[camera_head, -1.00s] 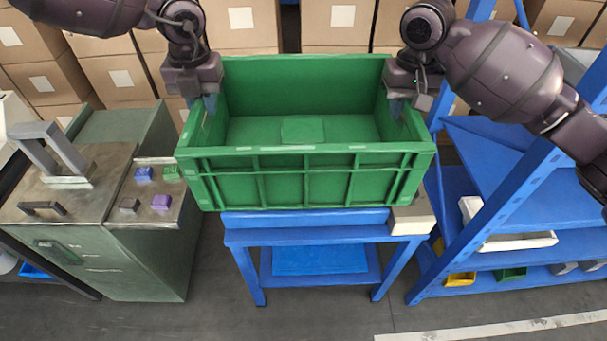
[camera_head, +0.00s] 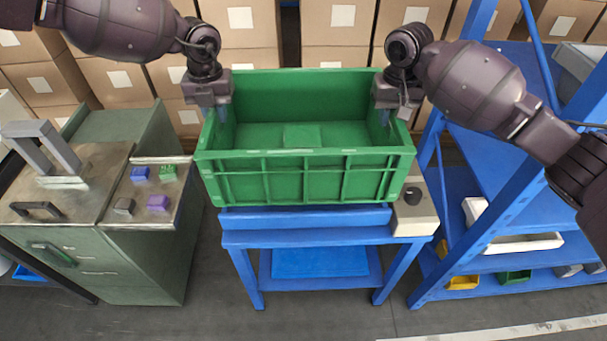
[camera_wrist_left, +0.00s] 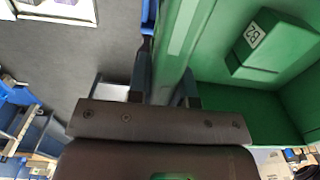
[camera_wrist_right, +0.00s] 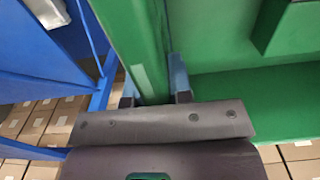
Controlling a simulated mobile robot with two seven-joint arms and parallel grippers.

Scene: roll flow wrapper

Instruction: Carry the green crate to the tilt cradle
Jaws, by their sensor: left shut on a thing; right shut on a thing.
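The green crate (camera_head: 305,178) is upright and roughly level in the head view, with its open top towards me. A green block (camera_head: 302,135) with a white label, seen in the left wrist view (camera_wrist_left: 268,45), lies inside. My left gripper (camera_head: 222,116) is shut on the crate's left wall, one finger on each side. My right gripper (camera_head: 386,116) is shut on its right wall in the same way. A blue stand (camera_head: 310,236), seemingly the tilt cradle, is below the crate. The crate hides its top, so I cannot tell whether they touch.
A pale box with a black knob (camera_head: 413,196) sits at the stand's right end. A green cabinet (camera_head: 130,262) with small coloured blocks stands at left. A blue shelf rack (camera_head: 455,215) is close at right. Cardboard boxes (camera_head: 245,40) line the back.

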